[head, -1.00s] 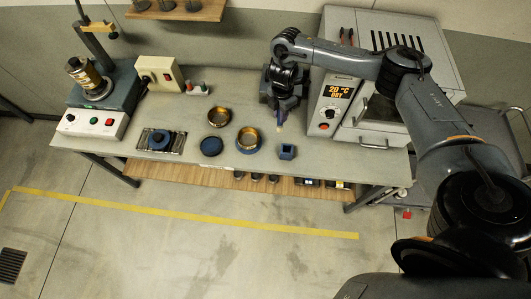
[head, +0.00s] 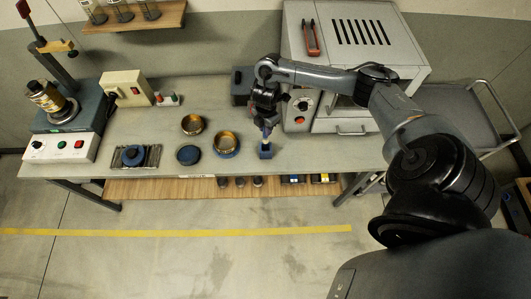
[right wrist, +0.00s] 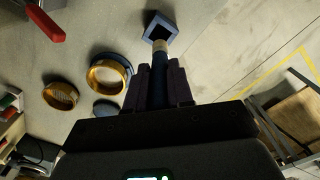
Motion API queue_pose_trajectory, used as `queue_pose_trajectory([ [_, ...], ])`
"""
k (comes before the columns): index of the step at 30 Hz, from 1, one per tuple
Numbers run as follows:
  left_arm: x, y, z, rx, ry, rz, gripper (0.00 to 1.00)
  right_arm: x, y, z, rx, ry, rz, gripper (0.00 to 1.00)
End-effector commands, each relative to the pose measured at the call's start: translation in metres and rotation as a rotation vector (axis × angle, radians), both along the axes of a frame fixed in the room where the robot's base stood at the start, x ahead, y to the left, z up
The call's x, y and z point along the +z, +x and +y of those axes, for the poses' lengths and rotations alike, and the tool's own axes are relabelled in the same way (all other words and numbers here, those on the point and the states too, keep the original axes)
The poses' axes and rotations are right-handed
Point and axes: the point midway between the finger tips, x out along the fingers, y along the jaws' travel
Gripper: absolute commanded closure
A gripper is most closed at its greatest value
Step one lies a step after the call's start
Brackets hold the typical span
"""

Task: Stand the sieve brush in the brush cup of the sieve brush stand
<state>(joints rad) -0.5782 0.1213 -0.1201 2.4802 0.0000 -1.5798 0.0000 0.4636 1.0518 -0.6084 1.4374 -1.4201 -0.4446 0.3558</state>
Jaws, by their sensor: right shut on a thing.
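My right gripper (head: 266,122) is shut on the sieve brush (head: 266,132), which has a dark blue handle and points downward. In the right wrist view the brush handle (right wrist: 159,72) runs between the fingers (right wrist: 158,82) and ends in a pale tip. The sieve brush stand's blue square cup (head: 265,153) stands near the table's front edge, just below the brush. In the wrist view the tip overlaps the near rim of the cup (right wrist: 160,24); I cannot tell whether it is inside. My left gripper is not in view.
A brass sieve (head: 227,143) stands left of the cup, with another brass ring (head: 193,124) and a blue round lid (head: 188,154) beyond. The grey oven (head: 350,60) stands at the right. Bare table (head: 310,155) lies right of the cup.

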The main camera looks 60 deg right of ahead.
Motion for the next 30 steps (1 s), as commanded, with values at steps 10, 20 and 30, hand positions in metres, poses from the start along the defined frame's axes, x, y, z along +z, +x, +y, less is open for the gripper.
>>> queue_pose_trajectory([
  [10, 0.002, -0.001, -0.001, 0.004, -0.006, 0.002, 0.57, -0.019, -0.001, 0.001, -0.002, 0.002, 0.004, 1.00],
  [20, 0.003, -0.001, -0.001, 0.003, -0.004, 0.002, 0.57, -0.052, 0.000, 0.000, -0.001, 0.001, 0.002, 1.00],
  [30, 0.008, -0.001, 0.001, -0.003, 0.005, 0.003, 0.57, -0.089, 0.000, 0.001, -0.002, 0.002, 0.003, 1.00],
])
